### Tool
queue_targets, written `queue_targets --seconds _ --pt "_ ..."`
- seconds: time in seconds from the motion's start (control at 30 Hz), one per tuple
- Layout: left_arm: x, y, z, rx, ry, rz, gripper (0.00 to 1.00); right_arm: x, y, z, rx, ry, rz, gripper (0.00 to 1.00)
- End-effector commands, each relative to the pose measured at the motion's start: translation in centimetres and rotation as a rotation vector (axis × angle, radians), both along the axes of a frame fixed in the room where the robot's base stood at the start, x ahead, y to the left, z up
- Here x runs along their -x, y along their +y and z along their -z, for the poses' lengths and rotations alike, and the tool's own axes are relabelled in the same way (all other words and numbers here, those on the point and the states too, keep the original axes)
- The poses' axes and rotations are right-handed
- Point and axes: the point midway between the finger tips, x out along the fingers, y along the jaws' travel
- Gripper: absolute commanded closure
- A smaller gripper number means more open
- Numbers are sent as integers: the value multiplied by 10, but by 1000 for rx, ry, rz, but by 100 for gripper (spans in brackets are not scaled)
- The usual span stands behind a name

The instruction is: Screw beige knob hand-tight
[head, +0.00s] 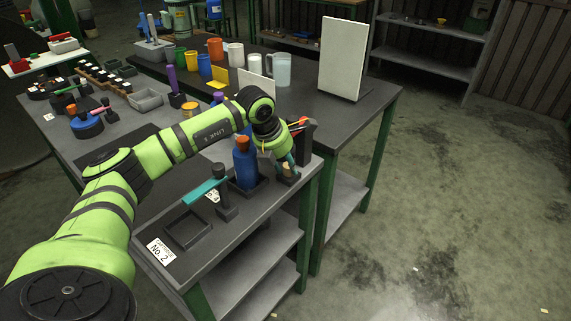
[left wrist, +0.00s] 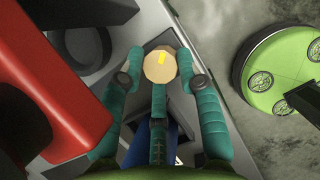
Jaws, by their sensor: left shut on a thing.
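The beige knob (left wrist: 160,66) shows in the left wrist view as a faceted round top with a yellow mark. My left gripper (left wrist: 159,72) has its teal fingers closed around the knob's sides, with one finger to the left, one to the right and one below. In the head view the left gripper (head: 291,161) points down at the far right corner of the near bench, over a small holder (head: 287,178). The knob is mostly hidden by the fingers there, and its thread cannot be seen. My right gripper is not in view.
A blue bottle with an orange top (head: 246,168) stands in a black tray just left of the gripper. A red and black object (left wrist: 65,75) is close on the left in the wrist view. A black post with a teal arm (head: 205,190) stands nearer the front.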

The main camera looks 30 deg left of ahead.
Motion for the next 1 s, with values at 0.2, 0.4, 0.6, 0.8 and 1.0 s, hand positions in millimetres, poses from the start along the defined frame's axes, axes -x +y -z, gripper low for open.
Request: queue_targets --seconds 0.2,0.4,0.6,0.8,1.0 --pt "2 -4 3 6 10 10 97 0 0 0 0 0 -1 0" --pt "2 -4 4 5 11 10 45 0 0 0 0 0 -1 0" --pt "1 -2 2 3 7 5 45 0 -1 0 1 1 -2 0" --pt "1 -1 1 1 4 2 45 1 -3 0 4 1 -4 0" --pt "1 -2 0 0 4 -47 45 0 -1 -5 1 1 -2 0"
